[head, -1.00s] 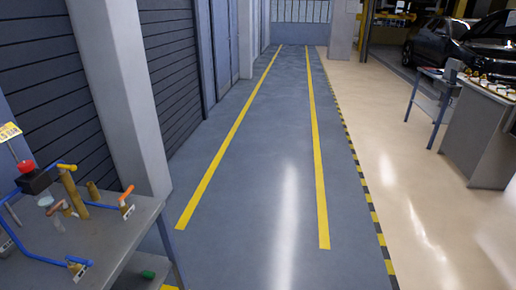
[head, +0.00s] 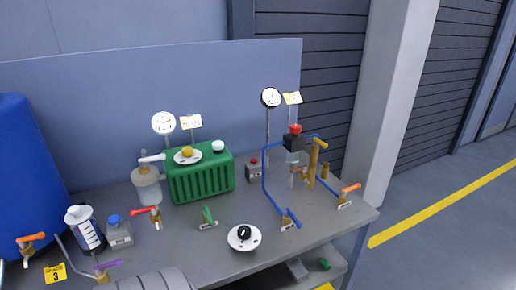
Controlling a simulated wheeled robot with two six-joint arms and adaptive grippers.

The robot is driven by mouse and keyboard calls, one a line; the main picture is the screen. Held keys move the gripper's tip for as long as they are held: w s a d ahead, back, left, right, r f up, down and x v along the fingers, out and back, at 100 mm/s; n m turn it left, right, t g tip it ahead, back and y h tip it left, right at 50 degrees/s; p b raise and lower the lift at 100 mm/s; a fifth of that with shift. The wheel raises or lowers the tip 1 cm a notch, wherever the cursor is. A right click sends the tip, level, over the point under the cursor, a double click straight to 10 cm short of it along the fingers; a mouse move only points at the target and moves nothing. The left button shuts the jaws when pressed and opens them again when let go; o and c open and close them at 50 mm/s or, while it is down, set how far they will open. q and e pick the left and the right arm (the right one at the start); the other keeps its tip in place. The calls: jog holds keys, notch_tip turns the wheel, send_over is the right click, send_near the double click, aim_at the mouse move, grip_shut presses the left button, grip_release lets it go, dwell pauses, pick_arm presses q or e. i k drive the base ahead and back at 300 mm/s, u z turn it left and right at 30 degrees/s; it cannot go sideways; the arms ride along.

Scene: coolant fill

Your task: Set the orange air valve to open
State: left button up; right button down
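Two valves with orange handles show in the head view. One orange-handled valve (head: 349,190) stands at the right corner of the bench, at the end of a blue pipe, with a small label at its foot. Its handle slants up to the right. The other orange-handled valve (head: 30,242) is at the far left, in front of the blue drum (head: 28,165), with its handle nearly level. I cannot read which one is the air valve, nor its open mark. Neither of my grippers is in view.
A pillar (head: 395,100) stands behind the right end. Open floor lies right.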

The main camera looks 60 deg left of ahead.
aim_at(357, 186)
jog(key=u, duration=1.5)
